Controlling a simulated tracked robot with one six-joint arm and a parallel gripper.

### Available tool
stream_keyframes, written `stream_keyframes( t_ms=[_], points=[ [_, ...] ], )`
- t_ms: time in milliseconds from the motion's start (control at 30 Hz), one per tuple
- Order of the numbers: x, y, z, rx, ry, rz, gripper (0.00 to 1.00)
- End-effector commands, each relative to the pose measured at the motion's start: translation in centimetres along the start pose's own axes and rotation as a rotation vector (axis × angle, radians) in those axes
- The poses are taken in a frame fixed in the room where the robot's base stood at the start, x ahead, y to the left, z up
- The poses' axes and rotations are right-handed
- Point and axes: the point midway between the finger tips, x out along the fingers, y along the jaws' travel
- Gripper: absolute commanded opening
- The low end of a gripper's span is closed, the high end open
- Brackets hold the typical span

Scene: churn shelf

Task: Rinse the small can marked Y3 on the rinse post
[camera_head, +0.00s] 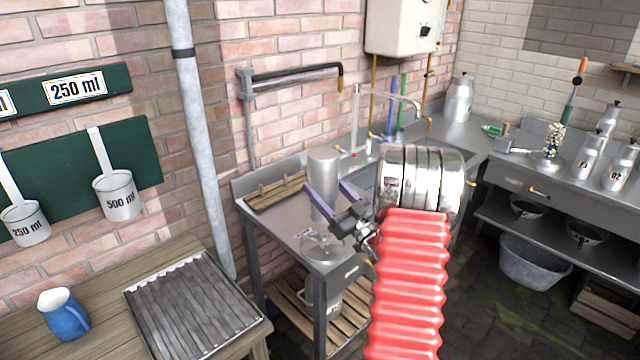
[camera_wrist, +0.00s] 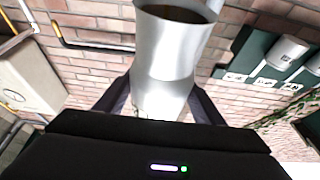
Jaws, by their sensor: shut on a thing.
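My gripper (camera_head: 335,200) is shut around the sides of a small grey metal can (camera_head: 322,172). The can is held upside down; its open mouth (camera_wrist: 180,12) is at the top of the wrist view, where the room appears inverted. No Y3 mark is readable on it. A round metal fitting (camera_head: 323,247), apparently the rinse post, is on the steel table just below the can in the head view. I cannot tell whether they touch. My gripper hides part of the area.
A wooden rack (camera_head: 276,191) lies at the back of the steel table. A sink tap (camera_head: 400,92) stands behind. Several marked cans (camera_head: 586,158) stand on the right bench. A ribbed draining tray (camera_head: 195,305) and blue jug (camera_head: 62,313) are on the wooden table at left.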

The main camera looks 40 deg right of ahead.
Motion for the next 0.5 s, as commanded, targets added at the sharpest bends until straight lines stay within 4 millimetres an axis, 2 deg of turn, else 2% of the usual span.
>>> stream_keyframes(
  t_ms=[500],
  points=[
    [-1.4, 0.0, 3.4, -0.001, 0.001, 0.0, 0.31]
  ],
)
